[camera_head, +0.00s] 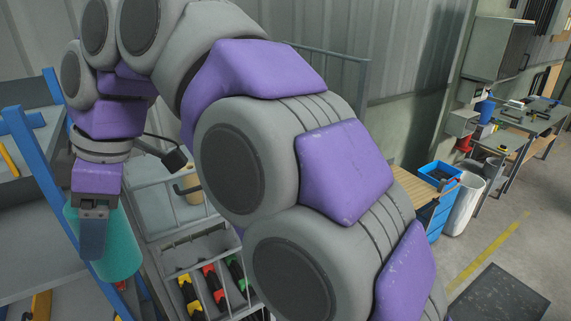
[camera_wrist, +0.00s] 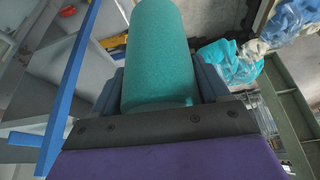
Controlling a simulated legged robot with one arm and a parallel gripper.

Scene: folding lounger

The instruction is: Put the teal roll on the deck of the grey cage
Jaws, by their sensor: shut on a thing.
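The teal roll (camera_head: 118,245) is a plain thick cylinder. My gripper (camera_head: 95,240) is shut on it and points down, holding it at the left of the head view beside blue rack posts. In the wrist view the roll (camera_wrist: 160,50) sits between the two fingers of my gripper (camera_wrist: 160,88) and sticks out past them. The grey cage (camera_head: 165,236) has thin rails and stands just right of the roll in the head view. Its pale deck (camera_head: 160,208) shows partly between the rails. My arm hides much of the cage's right side.
A blue-posted rack (camera_head: 38,150) with grey shelves stands close at the left. A tan object (camera_head: 188,184) is at the cage. Tools with coloured handles (camera_head: 215,285) lie in its lower front part. Turquoise wrapped things (camera_wrist: 228,62) show in the wrist view.

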